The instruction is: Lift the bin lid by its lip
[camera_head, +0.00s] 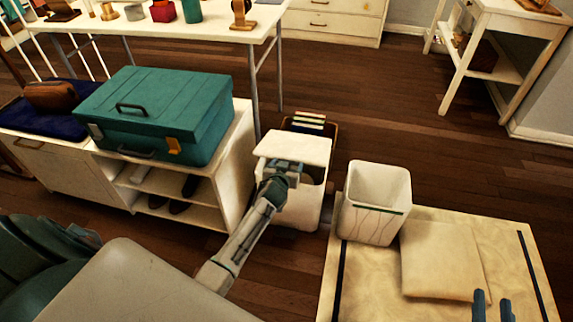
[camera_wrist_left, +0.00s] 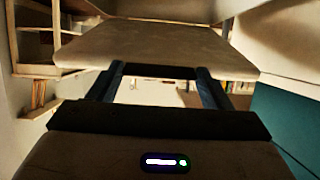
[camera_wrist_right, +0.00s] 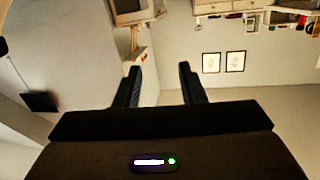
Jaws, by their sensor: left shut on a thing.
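The white bin (camera_head: 298,207) stands on the floor right of the low shelf. Its pale lid (camera_head: 300,147) sits over the top, with a dark gap visible under its right front side. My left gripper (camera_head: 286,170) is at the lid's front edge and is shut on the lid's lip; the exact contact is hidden. In the left wrist view the lid (camera_wrist_left: 160,45) spans the picture just beyond the fingers. My right gripper (camera_head: 492,308) is open and empty at the bottom right, over the bed's edge; its fingers stand apart in the right wrist view (camera_wrist_right: 160,82).
A white open bin (camera_head: 375,185) stands close to the right, beside a cream cushion (camera_head: 440,260) on a pale padded surface (camera_head: 515,275). A teal case (camera_head: 155,112) lies on the white shelf unit (camera_head: 240,160) at left. A brown box of files (camera_head: 308,127) is behind.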

